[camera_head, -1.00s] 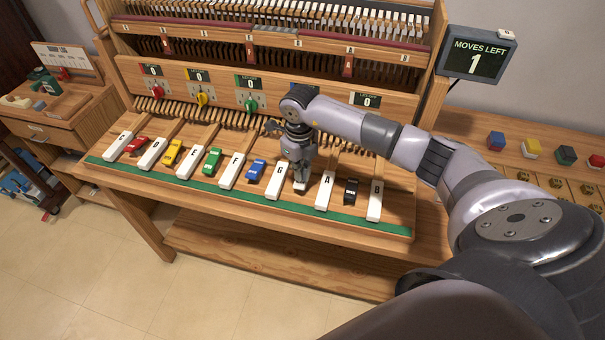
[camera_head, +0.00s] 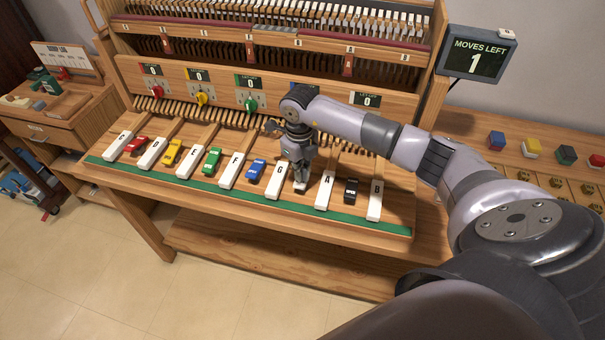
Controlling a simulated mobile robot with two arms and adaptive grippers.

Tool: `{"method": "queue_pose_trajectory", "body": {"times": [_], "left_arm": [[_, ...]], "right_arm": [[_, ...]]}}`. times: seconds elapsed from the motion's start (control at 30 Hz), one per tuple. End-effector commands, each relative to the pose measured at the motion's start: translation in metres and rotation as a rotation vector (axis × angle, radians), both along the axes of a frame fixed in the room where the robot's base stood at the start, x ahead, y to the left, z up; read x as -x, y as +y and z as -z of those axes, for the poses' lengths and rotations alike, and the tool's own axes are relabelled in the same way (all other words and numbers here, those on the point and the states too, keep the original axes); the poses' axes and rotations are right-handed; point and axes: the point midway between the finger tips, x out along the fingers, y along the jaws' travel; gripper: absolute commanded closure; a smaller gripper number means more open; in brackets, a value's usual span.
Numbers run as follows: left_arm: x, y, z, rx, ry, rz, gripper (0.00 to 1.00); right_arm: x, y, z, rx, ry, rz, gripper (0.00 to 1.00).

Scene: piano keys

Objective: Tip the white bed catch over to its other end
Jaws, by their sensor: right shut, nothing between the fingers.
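The white bed catch (camera_head: 300,187) sits on the key bed between the white keys G (camera_head: 278,182) and A (camera_head: 325,191). Only its near end shows; the rest is hidden behind my right gripper. My right gripper (camera_head: 299,179) points down over the catch, shut and with nothing held. Its fingertips are at or just above the catch; I cannot tell whether they touch. My left gripper is not in view.
Red (camera_head: 136,147), yellow (camera_head: 173,152), green (camera_head: 212,160), blue (camera_head: 255,171) and black (camera_head: 351,190) catches sit between the other keys. A green strip (camera_head: 240,205) runs along the front edge. A sign (camera_head: 478,57) reads "MOVES LEFT 1".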

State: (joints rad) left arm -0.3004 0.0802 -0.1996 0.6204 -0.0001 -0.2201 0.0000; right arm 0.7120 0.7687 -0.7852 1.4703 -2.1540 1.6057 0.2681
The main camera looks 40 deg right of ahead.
Motion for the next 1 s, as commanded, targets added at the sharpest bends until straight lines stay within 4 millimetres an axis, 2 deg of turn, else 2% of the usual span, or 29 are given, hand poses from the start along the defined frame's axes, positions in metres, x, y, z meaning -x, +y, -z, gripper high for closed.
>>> {"method": "queue_pose_trajectory", "body": {"times": [1.0], "left_arm": [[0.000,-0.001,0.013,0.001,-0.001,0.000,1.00]], "right_arm": [[0.000,0.000,0.016,0.000,0.000,0.000,1.00]]}}
